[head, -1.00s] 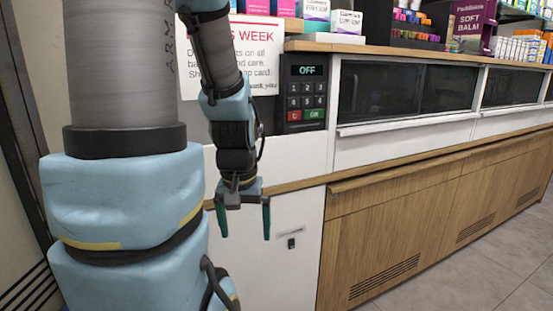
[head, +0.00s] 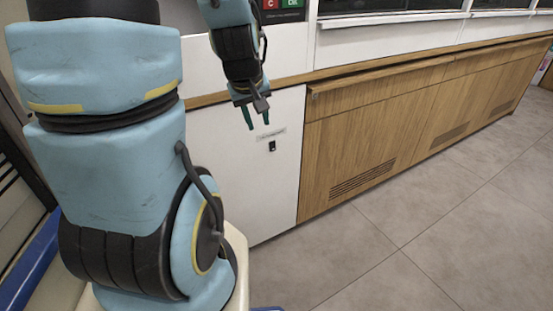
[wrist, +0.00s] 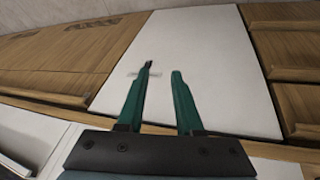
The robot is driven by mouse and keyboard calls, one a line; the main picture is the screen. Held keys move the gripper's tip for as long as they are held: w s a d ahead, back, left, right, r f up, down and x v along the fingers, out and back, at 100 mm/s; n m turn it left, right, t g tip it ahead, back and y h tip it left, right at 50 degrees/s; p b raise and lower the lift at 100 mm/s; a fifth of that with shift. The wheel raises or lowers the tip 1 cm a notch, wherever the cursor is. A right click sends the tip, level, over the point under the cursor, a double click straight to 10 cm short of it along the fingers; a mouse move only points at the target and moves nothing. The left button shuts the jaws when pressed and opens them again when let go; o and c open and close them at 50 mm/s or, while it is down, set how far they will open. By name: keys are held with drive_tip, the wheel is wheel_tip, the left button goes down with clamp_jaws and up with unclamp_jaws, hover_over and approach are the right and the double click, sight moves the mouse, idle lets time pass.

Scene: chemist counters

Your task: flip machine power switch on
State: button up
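The power switch (head: 272,146) is a small dark rocker below a pale label (head: 270,135) on the white machine panel (head: 230,165). My gripper (head: 257,122) points down, just above and left of the switch in the head view. In the wrist view my gripper (wrist: 161,72) has its two green fingers apart with nothing between them. A dark bit, apparently the switch (wrist: 149,63), shows at the left fingertip, beside the label (wrist: 137,73). Whether the finger touches it I cannot tell. The rocker's position is too small to read. The display is out of view now.
Part of the keypad (head: 282,5) shows at the top edge in the head view. Wooden cabinets (head: 400,120) with vents run to the right of the white panel. The grey tiled floor (head: 430,200) in front is clear.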

drive_tip(key=w+d+f+n+t+b, duration=0.1)
drive_tip(key=w+d+f+n+b, duration=0.1)
drive_tip(key=f, duration=0.1)
drive_tip(key=w+d+f+n+t+b, duration=0.1)
drive_tip(key=w+d+f+n+b, duration=0.1)
drive_tip(key=w+d+f+b, duration=0.1)
drive_tip(key=w+d+f+n+t+b, duration=0.2)
drive_tip(key=d+f, duration=0.1)
drive_tip(key=shift+w+b, duration=0.4)
clamp_jaws()
drive_tip(key=s+d+f+n+t+y+b, duration=0.1)
drive_tip(key=d+f+n+t+y+b, duration=0.1)
drive_tip(key=f+n+b, duration=0.5)
drive_tip(key=s+d+f+n+t+y+b, duration=0.1)
drive_tip(key=f+n+t+y+b, duration=0.3)
drive_tip(key=b, duration=0.6)
drive_tip(key=shift+d+f+n+y, duration=0.7)
drive_tip(key=shift+f+n+y, duration=0.5)
drive_tip(key=shift+f+n, duration=0.6)
drive_tip(key=shift+r, duration=0.2)
